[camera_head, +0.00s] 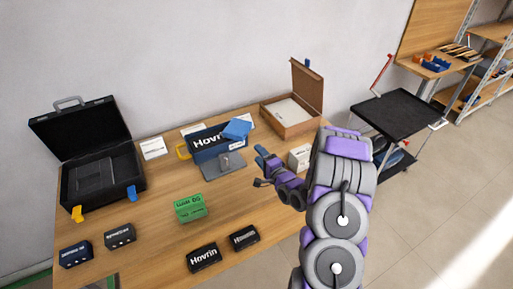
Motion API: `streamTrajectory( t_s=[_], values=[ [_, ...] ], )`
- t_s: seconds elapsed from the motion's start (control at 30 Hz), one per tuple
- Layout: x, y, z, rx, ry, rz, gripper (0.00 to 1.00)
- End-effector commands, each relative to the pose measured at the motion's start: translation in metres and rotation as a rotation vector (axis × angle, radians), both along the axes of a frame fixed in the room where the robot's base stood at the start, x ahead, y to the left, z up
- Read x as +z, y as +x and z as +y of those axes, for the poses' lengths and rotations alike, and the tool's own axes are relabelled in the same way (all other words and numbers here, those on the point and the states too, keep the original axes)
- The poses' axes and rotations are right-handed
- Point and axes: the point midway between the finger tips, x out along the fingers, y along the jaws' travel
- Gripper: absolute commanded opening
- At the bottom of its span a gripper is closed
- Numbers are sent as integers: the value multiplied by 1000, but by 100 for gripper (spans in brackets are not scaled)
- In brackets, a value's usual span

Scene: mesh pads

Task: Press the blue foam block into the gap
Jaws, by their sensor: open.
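The blue foam block (237,129) sits tilted at the top right corner of a dark blue case labelled Hovrin (207,146), at the back of the wooden table. It seems to rest on the case; exact contact cannot be told. A grey plate (222,168) with a small raised part lies in front of the case. The gap cannot be made out clearly at this size. My gripper (261,168) is open and empty, to the lower right of the blue block and apart from it, with its fingers pointing left.
An open black case (95,180) stands at the left. A green box (190,208) and several small dark boxes (204,257) lie in front. An open cardboard box (291,117) and a small white box (300,157) are at the right. A black cart (397,112) stands beyond the table. The front middle has free room.

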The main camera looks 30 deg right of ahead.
Motion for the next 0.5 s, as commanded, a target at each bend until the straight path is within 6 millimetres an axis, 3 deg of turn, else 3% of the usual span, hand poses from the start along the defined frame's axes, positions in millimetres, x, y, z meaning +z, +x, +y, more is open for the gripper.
streamTrajectory(
  t_s=[0.3, 0.5],
  values=[
    [0, -9, -6, 1, -9, 6, 56],
    [10, -1, 5, 28, -205, 136, 56]
  ],
)
